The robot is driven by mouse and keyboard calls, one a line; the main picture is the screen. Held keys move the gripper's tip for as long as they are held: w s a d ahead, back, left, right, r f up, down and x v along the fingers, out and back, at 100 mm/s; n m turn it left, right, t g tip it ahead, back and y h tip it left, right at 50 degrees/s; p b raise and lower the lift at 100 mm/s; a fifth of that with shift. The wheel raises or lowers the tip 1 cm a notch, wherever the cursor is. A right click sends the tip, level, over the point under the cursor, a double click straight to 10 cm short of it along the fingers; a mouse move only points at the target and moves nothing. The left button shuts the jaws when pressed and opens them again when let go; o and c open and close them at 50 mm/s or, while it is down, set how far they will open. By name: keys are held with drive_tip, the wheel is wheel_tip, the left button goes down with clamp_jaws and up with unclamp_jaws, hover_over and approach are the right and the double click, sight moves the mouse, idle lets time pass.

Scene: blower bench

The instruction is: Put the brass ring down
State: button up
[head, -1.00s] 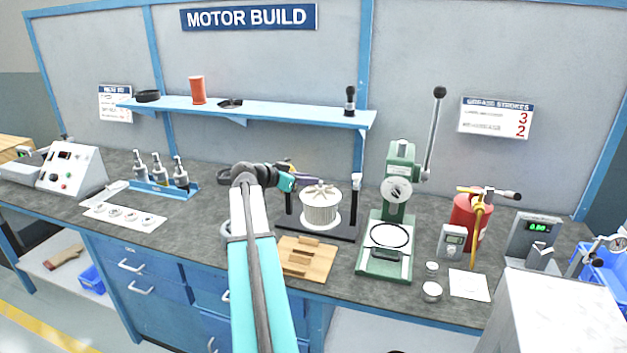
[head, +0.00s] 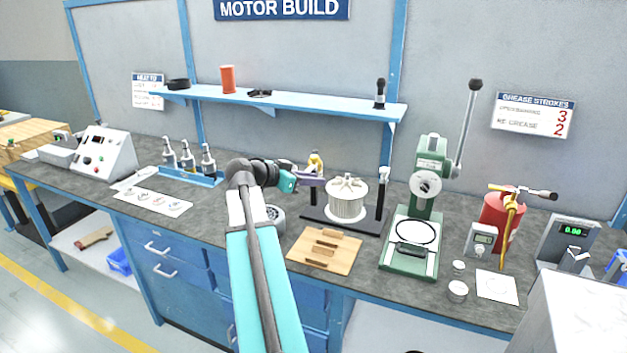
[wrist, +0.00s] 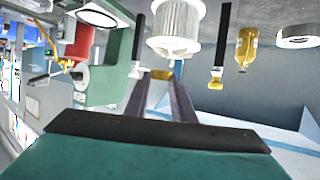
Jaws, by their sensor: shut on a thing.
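My gripper (head: 318,181) is in the air over the bench, just left of the white finned rotor (head: 347,198). In the wrist view its two purple fingers (wrist: 164,82) are closed on a small yellow piece, the brass ring (wrist: 161,74), at their tips. Only a sliver of the ring shows there, and I cannot make it out in the head view. The rotor (wrist: 176,28) is beyond the fingertips in the wrist view, on a dark stand (head: 318,214) with upright posts.
A yellow bottle (head: 315,162) shows just behind my gripper. A wooden block tray (head: 324,252) lies in front of the stand. A green press (head: 425,190) stands to the right. A grey round part (head: 275,217) is beside my arm.

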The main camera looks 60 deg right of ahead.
idle(0.3)
drive_tip(key=w+a+f+n+t+y, duration=0.15)
drive_tip(key=w+a+n+t, duration=0.5)
drive_tip(key=w+a, duration=0.85)
drive_tip(key=w+a+f+n+t, duration=0.3)
drive_tip(key=w+a+n+t, duration=0.6)
drive_tip(key=w, duration=1)
drive_tip(key=w+a+r+n+t+y, duration=0.1)
drive_tip(key=w+a+n+y, duration=0.1)
drive_tip(key=a, duration=1.1)
drive_tip(key=w+a+r+n+t+y, duration=0.2)
drive_tip(key=w+a+y, duration=0.3)
drive_tip(key=a, duration=0.9)
drive_tip(key=w+a+r+n+t+y, duration=0.1)
drive_tip(key=w+a+n+y, duration=0.2)
drive_tip(key=a, duration=1)
drive_tip(key=shift+w+a+r+n+y, duration=0.2)
drive_tip(key=shift+w+r+n+y, duration=0.2)
drive_tip(key=shift+w, duration=0.5)
drive_tip(key=shift+s, duration=0.1)
